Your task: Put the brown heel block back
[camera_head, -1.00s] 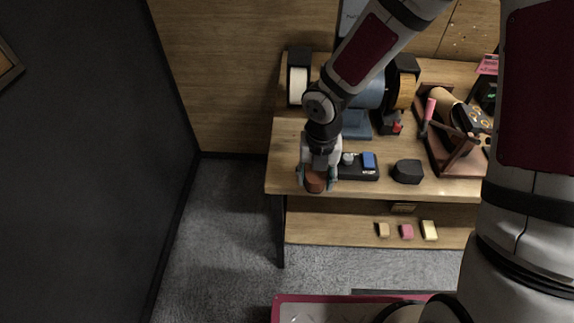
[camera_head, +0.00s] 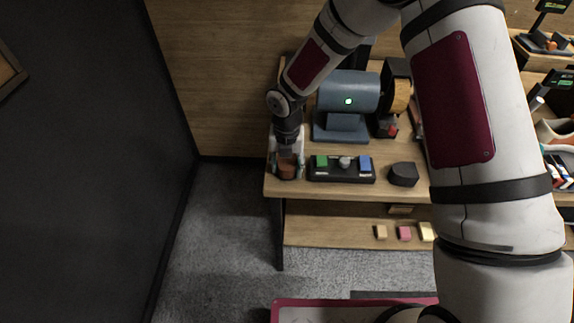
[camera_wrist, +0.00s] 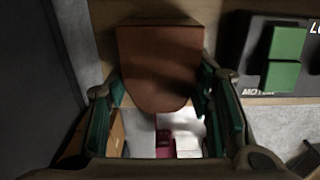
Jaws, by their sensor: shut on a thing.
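The brown heel block (camera_head: 287,168) is at the front left corner of the wooden bench, between the fingers of my gripper (camera_head: 286,174). In the wrist view the brown heel block (camera_wrist: 160,68) has a flat far edge and a rounded near edge. The green-padded fingers of my gripper (camera_wrist: 165,105) are shut on it from both sides. I cannot tell whether the block's underside touches the bench top.
A black control box (camera_head: 341,176) with green and blue buttons is just right of my gripper. A black heel-shaped block (camera_head: 403,174) lies farther right. A blue-grey machine (camera_head: 347,95) stands behind. Several small blocks (camera_head: 404,233) lie on the lower shelf.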

